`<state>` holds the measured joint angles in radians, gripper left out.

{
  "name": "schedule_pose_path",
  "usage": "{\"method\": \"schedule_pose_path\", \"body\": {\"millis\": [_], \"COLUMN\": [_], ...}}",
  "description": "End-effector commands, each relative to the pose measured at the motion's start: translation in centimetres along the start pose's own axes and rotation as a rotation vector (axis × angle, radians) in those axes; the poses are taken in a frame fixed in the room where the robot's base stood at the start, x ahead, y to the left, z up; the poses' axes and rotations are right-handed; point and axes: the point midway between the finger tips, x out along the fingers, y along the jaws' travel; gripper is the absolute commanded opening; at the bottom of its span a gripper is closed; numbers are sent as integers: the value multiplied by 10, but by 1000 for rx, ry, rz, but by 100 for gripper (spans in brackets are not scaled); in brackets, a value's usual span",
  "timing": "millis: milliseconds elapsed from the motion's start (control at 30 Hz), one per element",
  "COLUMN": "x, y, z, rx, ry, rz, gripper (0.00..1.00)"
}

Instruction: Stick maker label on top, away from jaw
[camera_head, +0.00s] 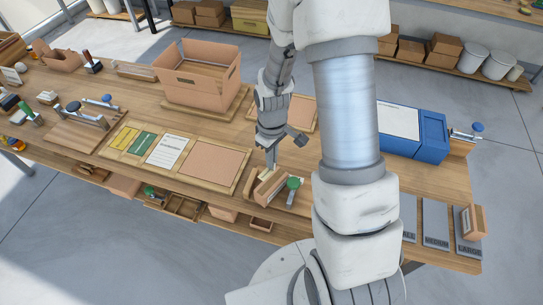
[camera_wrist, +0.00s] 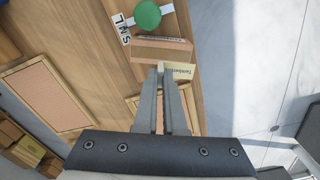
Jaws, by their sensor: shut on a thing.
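My gripper (camera_head: 270,164) points down over the small brown box (camera_head: 270,187) near the front edge of the workbench. In the wrist view its fingertips (camera_wrist: 161,70) are close together at the edge of the box (camera_wrist: 160,53). A small cream label (camera_wrist: 181,71) with dark print shows at the fingertips, and the gripper is shut on it. The label overlaps or lies very near the box edge; I cannot tell whether it touches the box. A green round knob (camera_head: 293,183) stands beside the box; it also shows in the wrist view (camera_wrist: 147,14).
A flat board (camera_head: 165,152) with yellow, green and white sheets lies to the left. A large open carton (camera_head: 199,80) stands behind it. A blue box (camera_head: 413,130) and grey size plates (camera_head: 435,225) are on the right. A card marked S, M, L (camera_wrist: 123,29) lies by the knob.

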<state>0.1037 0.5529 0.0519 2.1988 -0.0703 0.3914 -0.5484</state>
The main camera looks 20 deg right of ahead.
Motion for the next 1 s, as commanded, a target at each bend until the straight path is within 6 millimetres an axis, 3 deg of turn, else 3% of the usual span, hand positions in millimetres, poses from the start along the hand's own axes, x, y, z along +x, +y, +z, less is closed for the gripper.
{"method": "schedule_pose_path", "body": {"millis": [367,1000], "x": [5,54], "y": [0,0], "z": [0,0], "rx": [2,4], "ry": [0,0], "rz": [0,0], "gripper": [0,0]}}
